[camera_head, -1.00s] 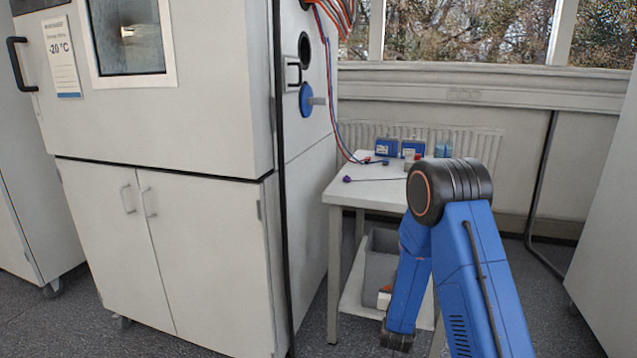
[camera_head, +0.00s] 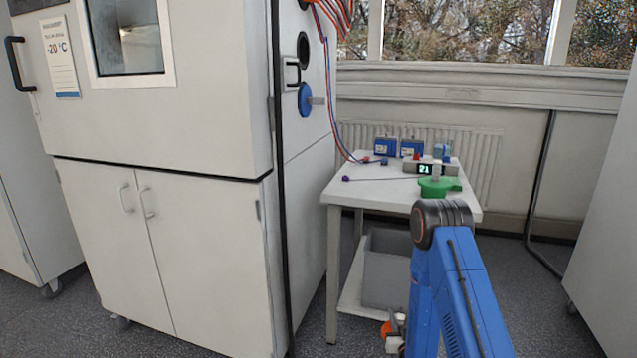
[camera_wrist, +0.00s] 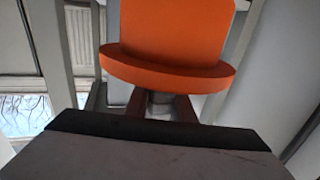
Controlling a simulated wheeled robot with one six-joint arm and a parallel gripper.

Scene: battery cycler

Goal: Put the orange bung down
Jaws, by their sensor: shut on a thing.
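The orange bung (camera_wrist: 170,45) fills the upper middle of the wrist view, its wide flange nearest the jaws. My gripper (camera_wrist: 165,108) is shut on its narrow stem, just below the flange. In the head view the orange bung (camera_head: 386,329) shows low, near the bottom edge, at the left side of my gripper (camera_head: 394,330). It is held in the air, lower than the table top and in front of the table's lower shelf. The arm covers part of the view there.
A white table (camera_head: 385,197) holds a green object (camera_head: 438,186), a small display box (camera_head: 425,168), blue boxes (camera_head: 383,147) and a thin rod. A grey bin (camera_head: 386,270) stands on the lower shelf (camera_head: 353,300). A large white test chamber (camera_head: 200,220) stands at left, with a blue round port cover (camera_head: 305,99).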

